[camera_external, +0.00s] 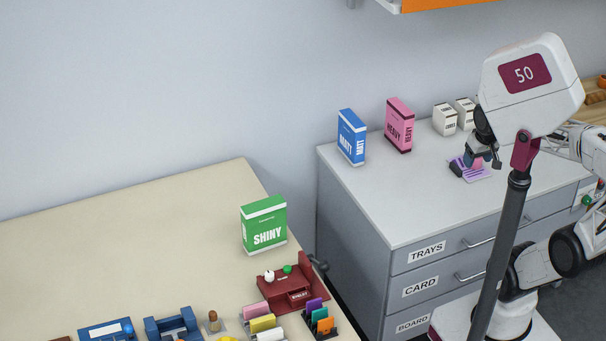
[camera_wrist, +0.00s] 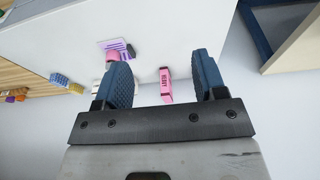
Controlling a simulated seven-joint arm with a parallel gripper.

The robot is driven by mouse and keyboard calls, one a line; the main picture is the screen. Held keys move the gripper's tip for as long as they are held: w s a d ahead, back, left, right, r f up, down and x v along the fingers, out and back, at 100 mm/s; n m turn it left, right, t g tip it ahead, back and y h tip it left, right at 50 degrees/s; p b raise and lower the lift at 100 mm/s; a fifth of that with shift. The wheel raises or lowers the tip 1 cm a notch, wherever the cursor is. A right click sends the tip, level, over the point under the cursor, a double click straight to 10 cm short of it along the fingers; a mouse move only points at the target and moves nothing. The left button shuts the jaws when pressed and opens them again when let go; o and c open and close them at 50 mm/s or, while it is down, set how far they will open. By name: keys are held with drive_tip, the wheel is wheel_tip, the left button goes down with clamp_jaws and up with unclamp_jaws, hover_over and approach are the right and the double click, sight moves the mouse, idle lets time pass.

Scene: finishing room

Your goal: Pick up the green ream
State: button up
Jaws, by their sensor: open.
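The green ream (camera_external: 264,225) is a green and white box marked SHINY. It stands upright on the cream table (camera_external: 130,235) in the external view, near the table's right edge. My gripper (camera_external: 486,160) is over the grey drawer cabinet on the right, well apart from the green ream. In the wrist view my gripper (camera_wrist: 163,84) shows two blue fingers spread apart with nothing held between them. The pink ream (camera_wrist: 166,85) shows beyond the gap between the fingers. The green ream is not visible in the wrist view.
A blue ream (camera_external: 351,137) and the pink ream (camera_external: 399,126) stand on the grey cabinet (camera_external: 360,205), with small white boxes (camera_external: 445,119) to their right. A dark red holder (camera_external: 291,285) stands just in front of the green ream. Open table lies left of it.

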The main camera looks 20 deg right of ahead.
drive_tip(key=shift+o, duration=0.3)
drive_tip(key=shift+o, duration=0.9)
drive_tip(key=shift+a, duration=0.1)
drive_tip(key=w+a+f+m+g+y, duration=0.1)
drive_tip(key=w+a+f+m+y, duration=0.4)
drive_tip(key=a, duration=1.1)
drive_tip(key=w+a+f+m+g+y, duration=0.1)
drive_tip(key=w+a+f+m+y, duration=0.5)
drive_tip(key=a, duration=1.1)
drive_tip(key=w+a+f+m+g+y, duration=0.1)
drive_tip(key=w+a+f+m+y, duration=0.4)
drive_tip(key=w+a, duration=0.5)
drive_tip(key=a+m+y, duration=0.1)
drive_tip(key=a+y, duration=0.1)
drive_tip(key=a, duration=0.4)
drive_tip(key=shift+a+f+g, duration=0.2)
drive_tip(key=shift+a+g, duration=0.15)
drive_tip(key=shift+g, duration=0.05)
drive_tip(key=shift+w, duration=0.1)
